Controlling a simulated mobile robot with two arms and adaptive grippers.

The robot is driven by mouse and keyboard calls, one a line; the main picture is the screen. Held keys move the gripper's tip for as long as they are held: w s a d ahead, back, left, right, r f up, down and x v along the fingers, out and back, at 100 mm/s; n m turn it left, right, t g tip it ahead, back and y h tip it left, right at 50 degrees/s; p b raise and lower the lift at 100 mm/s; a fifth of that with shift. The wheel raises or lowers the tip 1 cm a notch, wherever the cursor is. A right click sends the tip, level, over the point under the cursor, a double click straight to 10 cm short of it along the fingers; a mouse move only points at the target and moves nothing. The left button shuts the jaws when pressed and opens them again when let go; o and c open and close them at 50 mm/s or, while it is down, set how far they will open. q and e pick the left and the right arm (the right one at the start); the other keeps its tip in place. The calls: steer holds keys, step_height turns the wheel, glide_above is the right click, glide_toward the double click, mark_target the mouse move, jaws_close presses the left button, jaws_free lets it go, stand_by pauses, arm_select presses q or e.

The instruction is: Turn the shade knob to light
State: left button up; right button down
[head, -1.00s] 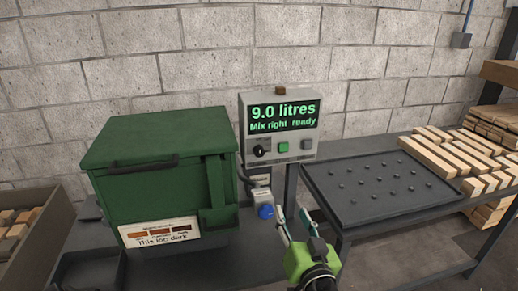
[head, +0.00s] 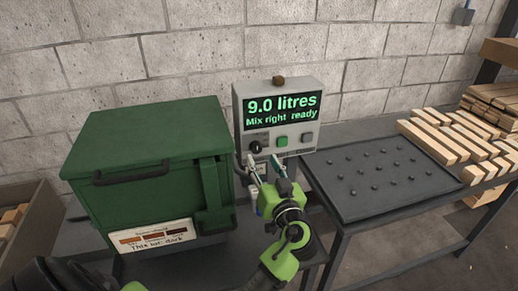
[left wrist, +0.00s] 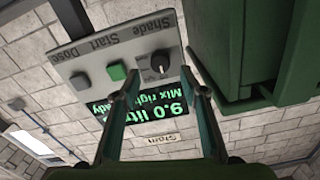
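The shade knob (head: 256,147) is a round black knob at the lower left of the grey control box (head: 308,140). In the left wrist view, upside down, the knob (left wrist: 160,62) has a white mark and sits under the word "Shade"; its setting is not readable. The display (head: 283,107) reads "9.0 litres, Mix right ready". My left gripper (head: 265,163) is open just below the knob in the head view. In the left wrist view its fingertips (left wrist: 158,82) are apart, with the knob showing between and beyond them; contact cannot be told. My right gripper is not in view.
A green button (head: 282,141) and a grey button (head: 307,138) sit right of the knob. A green lidded box (head: 150,150) stands close on the left; its card (head: 152,237) reads "This lot: dark". A dark studded tray (head: 375,208) and timber lie right.

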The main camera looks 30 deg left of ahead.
mark_target(257, 150)
arm_select(q)
steer(key=x, duration=0.3)
steer(key=shift+r+p, duration=0.2)
steer(key=shift+p, duration=0.15)
steer(key=shift+w+a+f, duration=0.15)
steer(key=shift+w+a, duration=0.3)
steer(key=shift+a, duration=0.1)
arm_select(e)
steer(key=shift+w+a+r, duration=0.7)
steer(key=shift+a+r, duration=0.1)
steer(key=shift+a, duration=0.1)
arm_select(q)
steer(key=shift+c, duration=0.5)
steer(key=c, duration=1)
steer(key=shift+c, duration=0.2)
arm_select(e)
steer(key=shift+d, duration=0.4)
